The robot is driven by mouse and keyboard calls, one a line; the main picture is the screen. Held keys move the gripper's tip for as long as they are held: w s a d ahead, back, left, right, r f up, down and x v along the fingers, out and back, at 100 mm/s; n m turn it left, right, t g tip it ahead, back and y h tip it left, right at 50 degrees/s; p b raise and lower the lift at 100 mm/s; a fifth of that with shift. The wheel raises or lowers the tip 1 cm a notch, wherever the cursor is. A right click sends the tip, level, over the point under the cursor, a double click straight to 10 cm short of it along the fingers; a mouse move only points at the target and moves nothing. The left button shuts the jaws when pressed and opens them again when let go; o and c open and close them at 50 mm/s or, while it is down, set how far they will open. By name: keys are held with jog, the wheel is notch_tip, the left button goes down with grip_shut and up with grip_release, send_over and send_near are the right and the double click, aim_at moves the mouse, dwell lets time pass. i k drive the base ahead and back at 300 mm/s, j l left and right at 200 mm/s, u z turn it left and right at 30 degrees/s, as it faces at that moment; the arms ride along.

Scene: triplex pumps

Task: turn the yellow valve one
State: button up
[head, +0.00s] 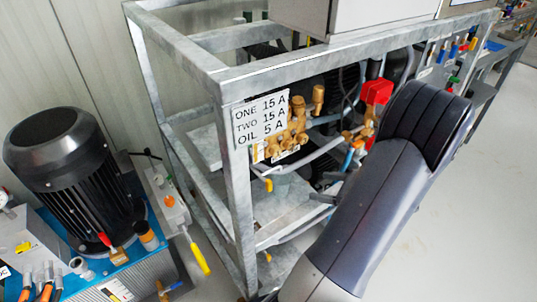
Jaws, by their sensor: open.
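Several yellow handles show in the head view, and I cannot tell which is valve one. A small yellow handle (267,184) hangs below the brass fittings, just right of the frame's front post. A longer yellow lever (200,259) slants down beside the blue unit at left. Another small yellow piece (267,256) shows low by the post. My gripper (322,187) shows only as two dark fingertips poking out left from behind my arm. They are apart, with nothing seen between them, right of the small upper yellow handle. The rest of my gripper is hidden.
A grey metal frame (232,180) carries a sign (261,117) reading ONE 15 A, TWO 15 A, OIL 5 A. Brass fittings (299,125) and a red block (377,91) sit inside. A black motor (75,165) stands at left. Clear floor (455,235) lies at right.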

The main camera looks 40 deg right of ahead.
aim_at(268, 183)
jog(key=z, duration=1.15)
